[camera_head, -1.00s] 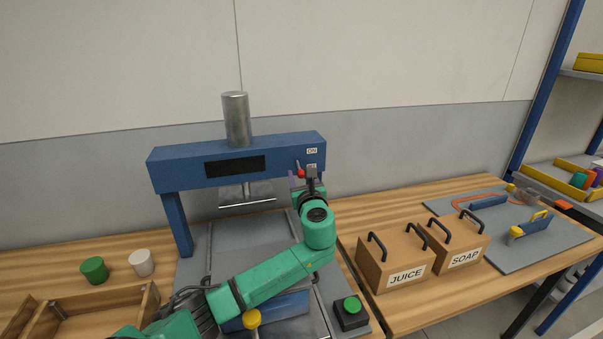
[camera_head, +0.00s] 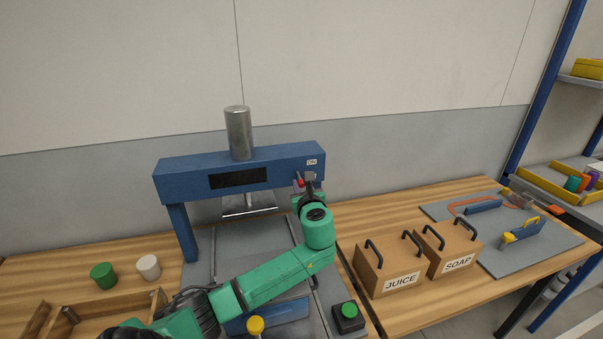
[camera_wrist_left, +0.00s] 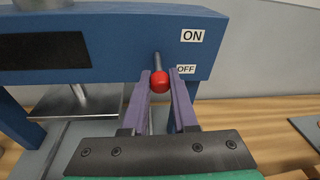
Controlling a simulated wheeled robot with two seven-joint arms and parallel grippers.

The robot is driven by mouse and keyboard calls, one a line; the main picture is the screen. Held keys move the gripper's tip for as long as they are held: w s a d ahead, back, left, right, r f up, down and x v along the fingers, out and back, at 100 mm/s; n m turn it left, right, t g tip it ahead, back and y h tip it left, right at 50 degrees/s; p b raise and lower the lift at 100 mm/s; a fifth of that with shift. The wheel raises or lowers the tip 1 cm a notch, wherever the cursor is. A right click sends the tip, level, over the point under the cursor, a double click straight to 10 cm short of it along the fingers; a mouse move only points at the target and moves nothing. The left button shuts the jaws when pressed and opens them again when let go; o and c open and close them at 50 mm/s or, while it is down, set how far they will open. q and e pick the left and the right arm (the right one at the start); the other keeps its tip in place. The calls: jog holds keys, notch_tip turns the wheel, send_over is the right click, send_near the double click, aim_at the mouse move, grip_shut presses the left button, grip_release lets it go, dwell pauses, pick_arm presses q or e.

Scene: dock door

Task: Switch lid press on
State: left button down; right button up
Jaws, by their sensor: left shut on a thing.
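The blue lid press (camera_head: 240,172) stands on the bench with a metal cylinder on top and a dark panel on its crossbeam. Its switch is a short metal lever with a red knob (camera_wrist_left: 160,82); the lever points downward, with the knob at about the height of the OFF label (camera_wrist_left: 186,69). The ON label (camera_wrist_left: 192,36) is above. My left gripper (camera_wrist_left: 162,88) is shut on the red knob, one purple finger on each side. In the head view my left gripper (camera_head: 306,184) is at the beam's right end and hides the OFF label. My right gripper is out of view.
A black box with a green button (camera_head: 348,312) is at the press's front right. JUICE (camera_head: 390,268) and SOAP (camera_head: 448,252) boxes stand right. A green cup (camera_head: 103,276), white cup (camera_head: 148,267) and wooden tray (camera_head: 105,307) are left.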

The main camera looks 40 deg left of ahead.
aim_at(302, 181)
pick_arm(q)
notch_tip(302, 181, up, 2)
jog(key=g+h+p, duration=0.1)
jog(key=p, duration=0.3)
jog(key=g+h+p, duration=0.1)
jog(key=p, duration=0.2)
jog(key=shift+d+r+h+p, duration=0.1)
jog(key=shift+r+h+p, duration=0.15)
jog(key=shift+h+p, duration=0.15)
jog(key=shift+g, duration=0.3)
jog(key=shift+r+g+h, duration=0.15)
jog(key=shift+g+h, duration=0.15)
jog(key=shift+h, duration=0.5)
jog(key=shift+w+a+r+n+g+h, duration=0.1)
jog(key=shift+a+r+n+g+h, duration=0.2)
jog(key=shift+g+h, duration=0.35)
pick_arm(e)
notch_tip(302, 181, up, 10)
pick_arm(q)
jog(key=shift+d+r, duration=0.1)
jog(key=shift+r, duration=0.05)
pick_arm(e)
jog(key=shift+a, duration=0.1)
pick_arm(q)
jog(key=c, duration=0.7)
grip_release()
